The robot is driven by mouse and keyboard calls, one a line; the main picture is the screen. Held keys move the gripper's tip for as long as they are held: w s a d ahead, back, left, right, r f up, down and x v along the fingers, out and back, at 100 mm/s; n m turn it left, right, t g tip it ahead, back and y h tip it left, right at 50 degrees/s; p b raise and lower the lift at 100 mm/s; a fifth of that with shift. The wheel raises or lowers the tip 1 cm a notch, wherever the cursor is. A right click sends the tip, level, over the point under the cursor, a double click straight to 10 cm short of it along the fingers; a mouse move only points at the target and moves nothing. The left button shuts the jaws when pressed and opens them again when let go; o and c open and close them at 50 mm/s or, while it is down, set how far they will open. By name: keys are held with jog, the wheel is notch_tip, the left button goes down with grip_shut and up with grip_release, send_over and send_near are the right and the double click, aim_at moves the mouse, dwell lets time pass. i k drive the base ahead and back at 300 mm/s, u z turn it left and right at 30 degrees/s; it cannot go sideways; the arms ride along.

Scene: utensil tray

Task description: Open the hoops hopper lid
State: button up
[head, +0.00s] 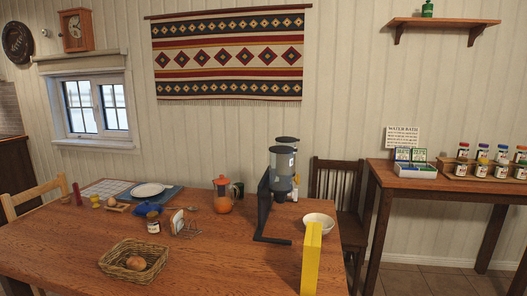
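A cereal dispenser stands on the wooden table in the head view, with a black stand (263,205) and two clear hoppers one behind the other. The nearer hopper (281,168) has a dark top (281,150) that looks closed. The farther hopper's dark lid (288,140) shows just behind and above it, and also looks closed. The rest of the farther hopper is mostly hidden by the nearer one. I cannot tell which hopper holds hoops. My gripper is not in view.
On the table (205,265), a yellow box (311,260) stands in front of a white bowl (319,222), right of the dispenser. An orange jug (222,196) and a bread basket (134,261) are to the left. A chair (337,190) stands behind.

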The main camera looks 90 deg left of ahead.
aim_at(278, 149)
jog(key=u, duration=2.6)
